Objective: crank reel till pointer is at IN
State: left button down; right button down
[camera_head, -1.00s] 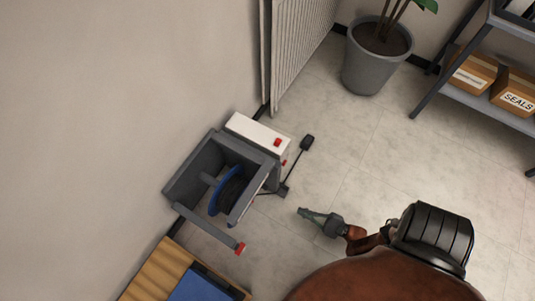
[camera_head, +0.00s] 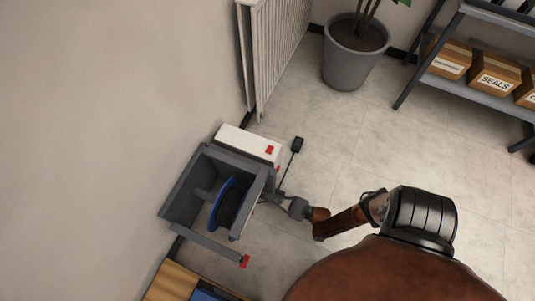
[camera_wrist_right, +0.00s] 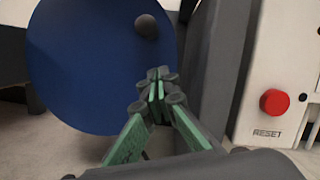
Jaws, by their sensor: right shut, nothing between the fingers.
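In the head view the reel (camera_head: 217,222) has a blue flange and dark wound line, inside a grey open-topped frame (camera_head: 178,190). A thin rod with a black end (camera_head: 297,145) stands out on the frame's right side; I cannot tell whether it is the crank. My right gripper (camera_head: 272,198) is at the frame's right side, partly hidden there. In the right wrist view its green fingers (camera_wrist_right: 157,84) are shut and empty before a blue disc (camera_wrist_right: 85,65). A dark round knob (camera_wrist_right: 146,25) on the disc lies just beyond the fingertips. No pointer or IN mark is readable. My left gripper is out of view.
A white box (camera_head: 240,142) with a red RESET button (camera_wrist_right: 274,102) adjoins the frame. A red-tipped bar (camera_head: 244,261) juts out at its front. A wooden surface (camera_head: 172,283) is below. The floor to the right is clear, up to a plant pot (camera_head: 352,65) and shelf (camera_head: 470,86).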

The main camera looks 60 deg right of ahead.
jog(key=r, duration=0.2)
jog(key=a+r, duration=0.1)
jog(key=shift+s+r, duration=0.15)
jog(key=shift+s, duration=0.2)
dwell(0.3)
